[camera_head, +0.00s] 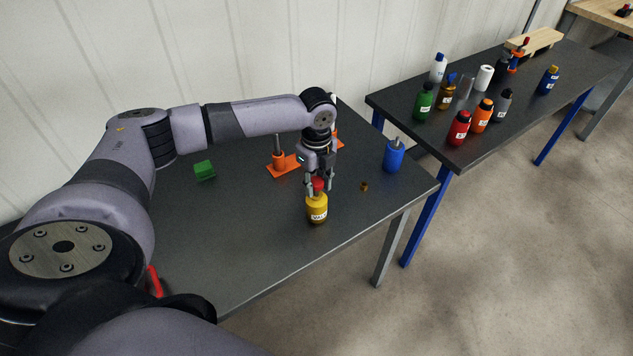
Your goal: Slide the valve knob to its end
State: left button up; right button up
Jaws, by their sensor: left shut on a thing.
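A yellow bottle-shaped body (317,211) with a white label stands upright near the front edge of the near dark table. A red knob (318,184) sits on its top; I take this to be the valve knob. My left gripper (317,187) comes down from above, with its fingers around the red knob and shut on it. The fingers partly hide the knob, so how far it has slid cannot be told. My right gripper is not in view.
On the near table (250,235) are an orange base with a dark post (283,165), a green block (204,170), a blue canister (393,155) and a small brass piece (364,187). Several bottles stand on the second table (425,142). The near table's front left is clear.

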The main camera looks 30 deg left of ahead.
pick_arm(q)
jog(key=shift+f, duration=0.35)
jog(key=shift+c, duration=0.2)
jog(key=shift+f+b, duration=0.35)
jog(key=shift+f, duration=0.4)
jog(key=shift+s+f, duration=0.1)
jog(key=shift+s, duration=0.1)
jog(key=o, duration=1.2)
jog(key=shift+f, duration=0.1)
jog(key=shift+w, duration=0.1)
